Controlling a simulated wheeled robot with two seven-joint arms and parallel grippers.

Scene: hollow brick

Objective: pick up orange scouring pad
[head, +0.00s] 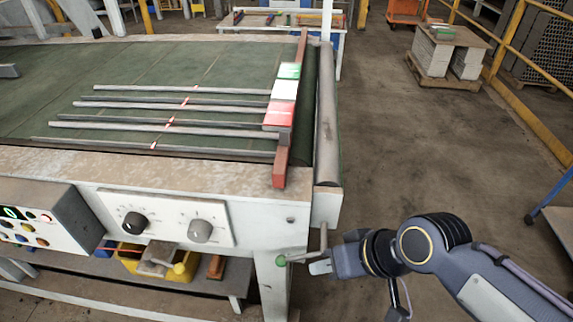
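I cannot make out a clear orange scouring pad in the head view. A small orange-brown block (216,267) lies on the low shelf under the machine, right of a yellow bin (128,262); I cannot tell whether it is the pad. My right gripper (319,267) is low beside the machine's front right corner, close to a crank handle with a green knob (281,260). It is right of the shelf and apart from the block. Its fingers are small and seen side-on, so their opening is unclear. My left gripper is out of view.
The conveyor (50,105) carries several grey bars (180,105) and a red-white-green strip (285,92). A control box (40,215) stands at the left. A pallet of stacked sheets (447,50) and yellow rails (530,100) are at the back right. The floor (420,150) between is clear.

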